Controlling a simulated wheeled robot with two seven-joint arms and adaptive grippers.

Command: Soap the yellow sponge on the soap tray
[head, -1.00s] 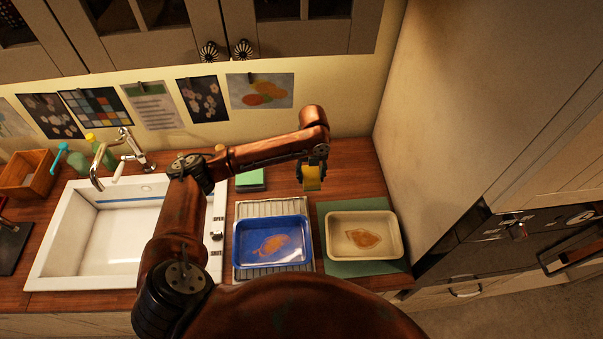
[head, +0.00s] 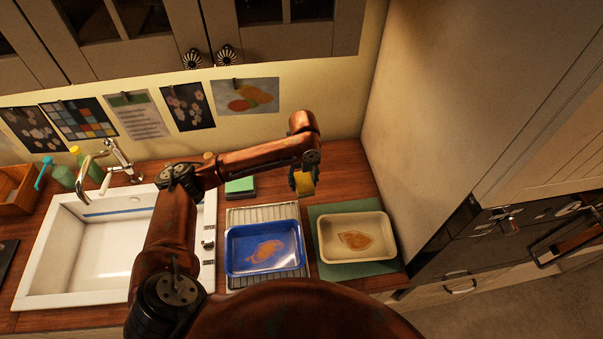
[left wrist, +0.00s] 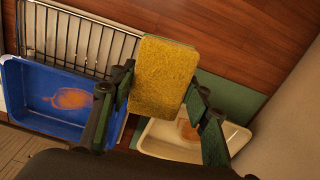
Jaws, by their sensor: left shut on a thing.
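My left gripper (head: 303,184) is shut on the yellow sponge (head: 305,182), which it holds in the air above the counter, behind the two trays. In the left wrist view the sponge (left wrist: 163,78) is between the two fingers, its yellow face showing with a green edge. A blue tray (head: 265,247) with an orange-brown patch inside is on a wire rack. A cream tray (head: 327,257) with a similar patch stands to its right on a green mat (head: 350,270). I cannot tell by label which is the soap tray. My right gripper is not in view.
A green sponge (head: 240,186) lies on the wooden counter behind the wire rack (head: 262,213). A white sink (head: 95,250) with a faucet (head: 88,170) is at left. A wall panel (head: 440,130) closes in on the right. Cabinets hang above.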

